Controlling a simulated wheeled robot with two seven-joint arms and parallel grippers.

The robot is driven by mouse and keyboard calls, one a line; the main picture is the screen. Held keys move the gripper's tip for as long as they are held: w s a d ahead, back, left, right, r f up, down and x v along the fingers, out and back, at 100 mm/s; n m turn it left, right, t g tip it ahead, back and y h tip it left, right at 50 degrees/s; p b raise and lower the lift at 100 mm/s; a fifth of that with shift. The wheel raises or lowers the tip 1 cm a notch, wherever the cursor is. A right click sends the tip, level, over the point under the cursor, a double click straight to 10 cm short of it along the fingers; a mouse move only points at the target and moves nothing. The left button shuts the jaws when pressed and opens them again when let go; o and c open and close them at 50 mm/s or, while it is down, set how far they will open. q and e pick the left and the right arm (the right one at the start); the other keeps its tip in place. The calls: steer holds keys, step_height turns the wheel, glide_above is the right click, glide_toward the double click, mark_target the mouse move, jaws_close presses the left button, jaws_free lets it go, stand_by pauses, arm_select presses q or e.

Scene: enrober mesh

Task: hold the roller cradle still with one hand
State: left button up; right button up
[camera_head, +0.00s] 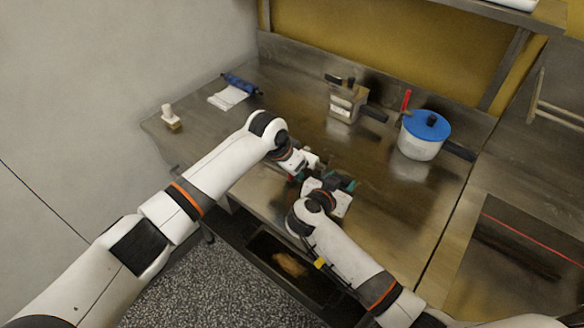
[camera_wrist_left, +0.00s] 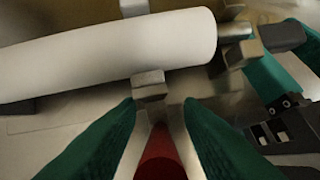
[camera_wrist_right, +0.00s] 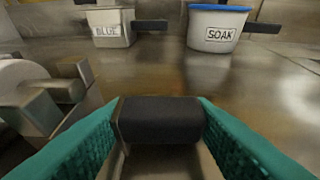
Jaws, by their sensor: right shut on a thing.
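The roller cradle shows in the left wrist view as a thick white roller (camera_wrist_left: 110,55) with metal end parts (camera_wrist_left: 238,42) at its right. A dark handle block (camera_wrist_left: 282,37) sticks out there. My right gripper (camera_wrist_right: 160,110) is shut on this dark handle (camera_wrist_right: 160,120), with a green finger on each side. The roller's end (camera_wrist_right: 22,75) shows at the left of the right wrist view. My left gripper (camera_wrist_left: 158,108) has its green fingers apart, just in front of the roller and a small grey block (camera_wrist_left: 149,85). A red rounded thing (camera_wrist_left: 160,158) lies between those fingers; contact is unclear.
A grey container marked BLUE (camera_wrist_right: 110,27) and a blue-lidded pot marked SOAK (camera_head: 420,140) stand at the back. A blue roll with a white cloth (camera_head: 228,97) and a small white-topped object (camera_head: 170,118) are at the left. The steel table (camera_head: 300,120) between them is clear.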

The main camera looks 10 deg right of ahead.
arm_select(q)
jaws_close()
steer(key=shift+s+d, duration=1.25)
steer(key=shift+o, duration=0.3)
jaws_free()
steer(key=shift+w, duration=0.1)
